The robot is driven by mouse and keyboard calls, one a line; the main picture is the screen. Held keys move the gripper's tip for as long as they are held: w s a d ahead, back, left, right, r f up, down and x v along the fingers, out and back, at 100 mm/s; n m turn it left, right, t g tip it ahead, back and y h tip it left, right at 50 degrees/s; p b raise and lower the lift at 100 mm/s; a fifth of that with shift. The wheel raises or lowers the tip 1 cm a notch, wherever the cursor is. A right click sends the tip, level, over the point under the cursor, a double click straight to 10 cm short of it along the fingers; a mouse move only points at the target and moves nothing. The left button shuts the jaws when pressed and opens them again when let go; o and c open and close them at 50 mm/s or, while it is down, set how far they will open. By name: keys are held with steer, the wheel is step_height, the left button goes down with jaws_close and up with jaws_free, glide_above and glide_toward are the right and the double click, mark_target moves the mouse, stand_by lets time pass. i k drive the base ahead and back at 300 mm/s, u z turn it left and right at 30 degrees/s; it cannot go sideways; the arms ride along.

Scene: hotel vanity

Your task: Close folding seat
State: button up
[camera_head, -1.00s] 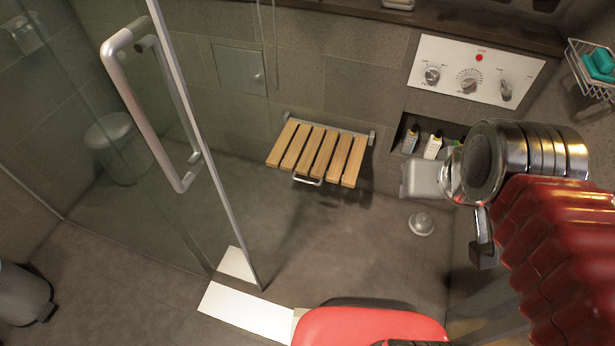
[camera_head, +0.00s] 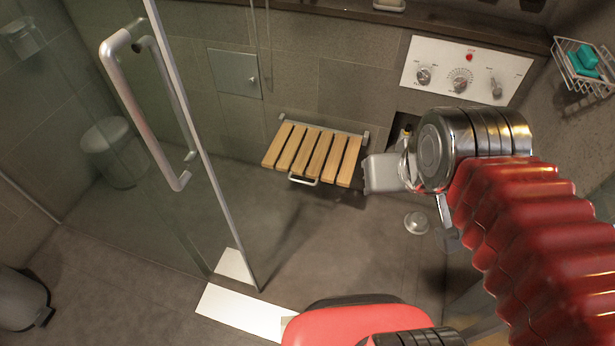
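The folding seat (camera_head: 314,154) is made of several wooden slats and is mounted on the tiled shower wall. It is folded down, with its slats about level. A small metal handle (camera_head: 304,181) sits at its front edge. My arm reaches in from the right, with a red ribbed sleeve and a metal wrist. The grey end of my arm, where my gripper (camera_head: 379,174) is, is just right of the seat's right end in the picture. I cannot make out its fingers, or whether it touches the seat.
A glass door with a metal handle (camera_head: 146,110) stands at the left. A control panel (camera_head: 466,70) and a wire soap basket (camera_head: 583,66) are on the walls at the right. A bottle niche is partly hidden by my wrist. A floor drain (camera_head: 416,222) lies below. The floor before the seat is clear.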

mark_target(314, 170)
steer(key=u, duration=0.3)
steer(key=i, duration=1)
steer(key=u, duration=0.05)
steer(key=k, duration=1)
steer(key=z, duration=0.4)
steer(key=i, duration=0.45)
